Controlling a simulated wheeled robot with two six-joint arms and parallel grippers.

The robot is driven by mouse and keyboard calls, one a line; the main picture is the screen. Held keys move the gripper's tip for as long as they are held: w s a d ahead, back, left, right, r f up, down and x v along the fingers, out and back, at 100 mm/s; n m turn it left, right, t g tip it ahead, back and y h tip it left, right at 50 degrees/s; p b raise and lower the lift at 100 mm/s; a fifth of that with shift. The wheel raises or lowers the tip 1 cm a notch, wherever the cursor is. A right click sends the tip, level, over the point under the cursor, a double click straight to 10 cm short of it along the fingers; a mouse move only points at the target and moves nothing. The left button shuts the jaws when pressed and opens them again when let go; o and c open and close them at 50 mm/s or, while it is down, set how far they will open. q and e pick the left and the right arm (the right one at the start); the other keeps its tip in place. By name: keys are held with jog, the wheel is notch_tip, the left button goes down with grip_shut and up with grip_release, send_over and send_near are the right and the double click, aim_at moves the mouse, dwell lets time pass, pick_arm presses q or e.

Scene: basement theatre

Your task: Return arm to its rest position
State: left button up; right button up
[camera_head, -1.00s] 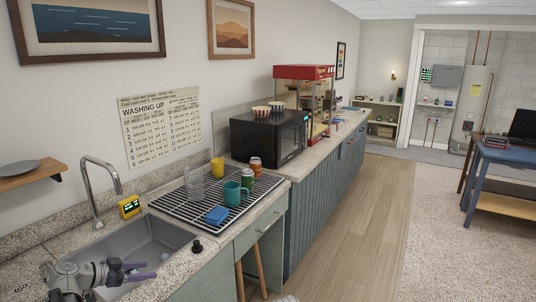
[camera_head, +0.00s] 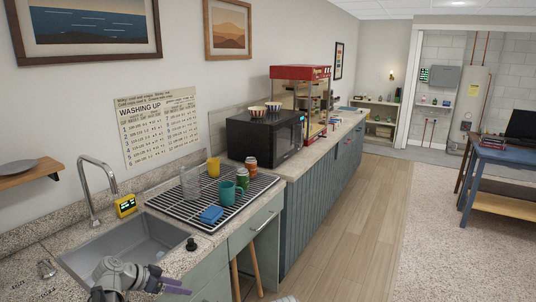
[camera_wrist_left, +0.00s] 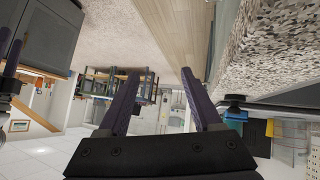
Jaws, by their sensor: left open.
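My left gripper (camera_head: 172,284) is at the bottom left of the head view, near the front edge of the sink counter. Its two purple fingers point to the right and are empty. In the left wrist view the fingers (camera_wrist_left: 160,76) stand apart with nothing between them. That view looks upside down, with the floor at the top. A purple finger-like part (camera_wrist_left: 13,52) at its left edge seems to belong to my right gripper, mostly cut off.
Behind the gripper is the grey sink (camera_head: 130,242) with a tall tap (camera_head: 94,190). A drying rack (camera_head: 185,208) holds cups, cans and a blue sponge (camera_head: 212,214). A black microwave (camera_head: 262,140) stands further along. The wooden floor (camera_head: 335,230) to the right is clear.

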pick_arm(q)
jog(key=s+d+f+n+g+y+p, duration=0.2)
jog(key=s+d+y, duration=0.7)
jog(key=s+d, duration=1.1)
jog(key=shift+s+d+f+n+g+p, duration=0.15)
jog(key=shift+d+f+n+g+p, duration=0.2)
jog(key=shift+d+f+n+g, duration=1.05)
jog(key=shift+a+r+m+g, duration=0.2)
jog(key=shift+a+m+g, duration=0.25)
jog(key=shift+a, duration=0.3)
